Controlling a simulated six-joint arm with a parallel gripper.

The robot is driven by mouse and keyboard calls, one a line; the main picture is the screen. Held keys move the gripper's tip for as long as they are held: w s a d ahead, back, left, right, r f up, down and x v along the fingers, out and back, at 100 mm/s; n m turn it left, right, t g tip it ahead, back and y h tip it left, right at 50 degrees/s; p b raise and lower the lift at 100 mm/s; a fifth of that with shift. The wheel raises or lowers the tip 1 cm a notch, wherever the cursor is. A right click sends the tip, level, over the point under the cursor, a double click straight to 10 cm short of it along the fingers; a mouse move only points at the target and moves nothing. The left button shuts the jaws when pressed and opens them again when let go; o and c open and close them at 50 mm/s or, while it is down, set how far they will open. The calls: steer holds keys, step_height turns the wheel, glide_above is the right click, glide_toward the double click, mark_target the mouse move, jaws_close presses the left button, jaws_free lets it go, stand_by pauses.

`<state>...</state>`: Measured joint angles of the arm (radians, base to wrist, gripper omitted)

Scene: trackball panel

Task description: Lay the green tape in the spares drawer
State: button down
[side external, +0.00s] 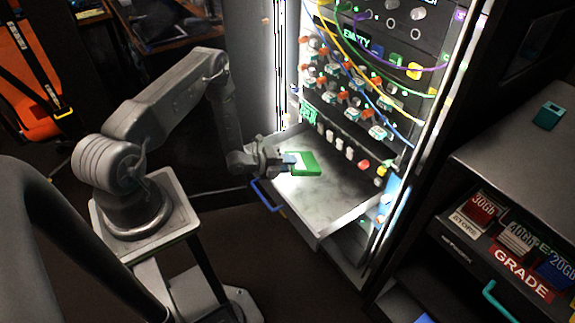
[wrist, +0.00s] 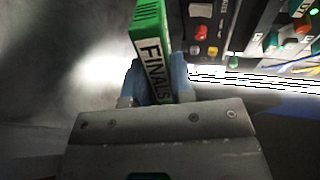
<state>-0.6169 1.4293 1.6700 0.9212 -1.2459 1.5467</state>
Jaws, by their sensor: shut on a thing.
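The green tape (side external: 306,164) is a flat green cartridge with a pale label. In the wrist view the green tape (wrist: 150,45) shows a white label reading FINALS. My gripper (side external: 288,163) is shut on one end of it, and the blue fingertips (wrist: 156,78) press on both its sides. The spares drawer (side external: 330,208) is a pale metal tray pulled out from the rack, with a blue handle on its front.
The rack panel (side external: 350,100) with knobs, buttons and looping cables rises behind the drawer. A grey cabinet (side external: 520,150) at the right has a teal-coloured tape (side external: 549,115) on top and an open drawer of labelled cartridges (side external: 518,240). The drawer's front part is bare.

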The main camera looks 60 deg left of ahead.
steer(key=f, duration=0.1)
steer(key=s+f+g, duration=0.1)
steer(key=f, duration=0.1)
steer(key=s+f+g, duration=0.1)
steer(key=shift+s+d+f+y, duration=0.1)
steer(key=shift+s+f+y, duration=0.15)
steer(key=shift+y, duration=0.05)
steer(key=c, duration=0.9)
jaws_free()
steer(key=shift+s, duration=0.1)
steer(key=s+a+r+t, duration=0.2)
steer(key=s+a+r, duration=0.2)
steer(key=s+r, duration=0.4)
steer(key=shift+d+v, duration=0.25)
steer(key=shift+v, duration=0.8)
